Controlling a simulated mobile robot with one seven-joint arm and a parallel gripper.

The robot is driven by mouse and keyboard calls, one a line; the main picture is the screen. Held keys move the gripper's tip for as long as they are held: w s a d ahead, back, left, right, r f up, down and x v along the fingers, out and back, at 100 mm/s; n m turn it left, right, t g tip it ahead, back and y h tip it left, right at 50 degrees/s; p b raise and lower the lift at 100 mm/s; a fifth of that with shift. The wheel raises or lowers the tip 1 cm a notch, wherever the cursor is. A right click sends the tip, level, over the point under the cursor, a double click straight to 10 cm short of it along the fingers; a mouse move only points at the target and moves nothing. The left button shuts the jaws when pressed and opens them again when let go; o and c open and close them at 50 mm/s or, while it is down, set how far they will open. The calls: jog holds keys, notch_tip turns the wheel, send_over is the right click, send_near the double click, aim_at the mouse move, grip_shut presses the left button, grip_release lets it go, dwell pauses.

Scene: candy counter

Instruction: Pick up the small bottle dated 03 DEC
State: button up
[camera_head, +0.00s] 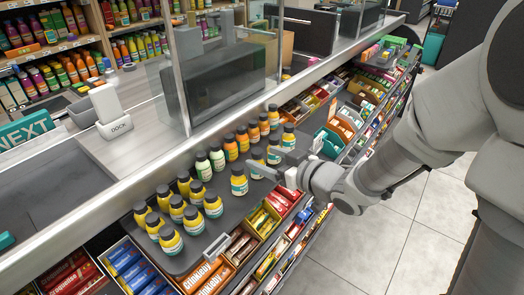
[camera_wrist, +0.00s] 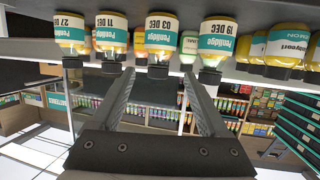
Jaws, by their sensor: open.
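The small bottle dated 03 DEC (camera_wrist: 160,38) has yellow contents, a dark cap and a teal-and-white "Pentledge" label. It appears upside down at the top middle of the wrist view. My gripper (camera_wrist: 160,82) is open and empty, with its fingers spread to either side of that bottle's line and apart from it. In the head view my gripper (camera_head: 266,164) is at the front row of bottles, by a yellow bottle (camera_head: 257,159) that seems to be the same one by its place; its date is too small to read there.
Close beside it are similar bottles dated 19 DEC (camera_wrist: 217,38) and 11 DEC (camera_wrist: 111,34), then 27 DEC (camera_wrist: 71,33). Orange bottles (camera_head: 231,148) stand behind, and more yellow bottles (camera_head: 171,240) stand at lower left. Candy boxes (camera_head: 262,219) fill the racks below; the aisle floor (camera_head: 375,245) is clear.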

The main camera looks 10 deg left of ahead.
jog(key=b+x, duration=0.2)
jog(key=x, duration=0.5)
jog(key=shift+w, duration=0.15)
jog(key=shift+r, duration=0.1)
grip_shut()
